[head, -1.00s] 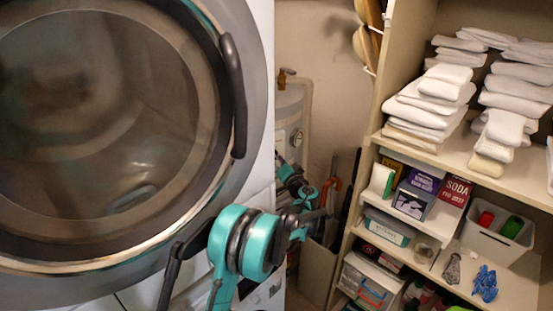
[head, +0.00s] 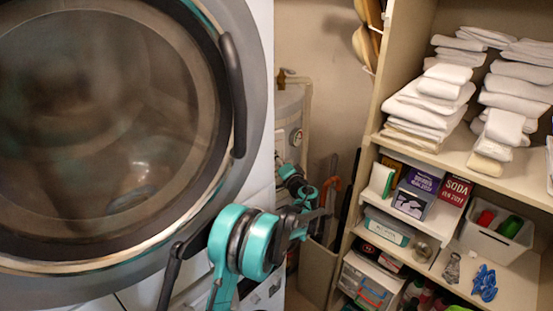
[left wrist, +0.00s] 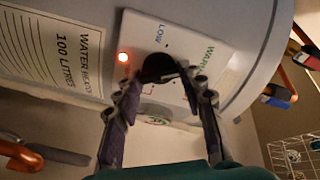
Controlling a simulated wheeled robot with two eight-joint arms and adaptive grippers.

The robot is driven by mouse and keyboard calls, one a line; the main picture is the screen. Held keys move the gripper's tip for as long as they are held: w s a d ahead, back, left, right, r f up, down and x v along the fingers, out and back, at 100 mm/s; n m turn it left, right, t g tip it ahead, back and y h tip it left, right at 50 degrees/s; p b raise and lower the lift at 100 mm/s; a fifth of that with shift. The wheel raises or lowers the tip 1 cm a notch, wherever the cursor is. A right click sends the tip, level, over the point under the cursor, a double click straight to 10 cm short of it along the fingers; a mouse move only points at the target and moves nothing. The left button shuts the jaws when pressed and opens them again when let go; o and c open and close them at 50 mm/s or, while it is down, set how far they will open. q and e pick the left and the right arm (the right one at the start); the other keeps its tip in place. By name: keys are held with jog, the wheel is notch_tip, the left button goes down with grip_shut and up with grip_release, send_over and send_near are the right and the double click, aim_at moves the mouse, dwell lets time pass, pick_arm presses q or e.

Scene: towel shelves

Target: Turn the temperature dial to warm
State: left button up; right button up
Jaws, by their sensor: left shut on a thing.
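The dark temperature dial (left wrist: 158,66) is on a white panel (left wrist: 150,40) on the side of the white water heater, in the left wrist view. The panel carries the words LOW and WARM, and an orange-red light glows beside the dial. My left gripper (left wrist: 162,77) is shut on the dial, its two fingers reaching up from below around it. The dial's pointer is not clear to me. In the head view the heater (head: 290,104) stands behind the washing machine, and my left gripper (head: 287,171) is small and partly hidden there. My right gripper is not in view.
A washing machine (head: 255,60) with a round door fills the left. Shelves (head: 395,138) with folded towels, boxes and bins stand at the right. Copper pipes (left wrist: 296,50) and a wire basket (left wrist: 297,158) are near the heater.

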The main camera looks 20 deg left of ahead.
pick_arm(q)
jog(key=o, duration=1.2)
jog(key=shift+c, duration=0.2)
jog(key=v, duration=1.2)
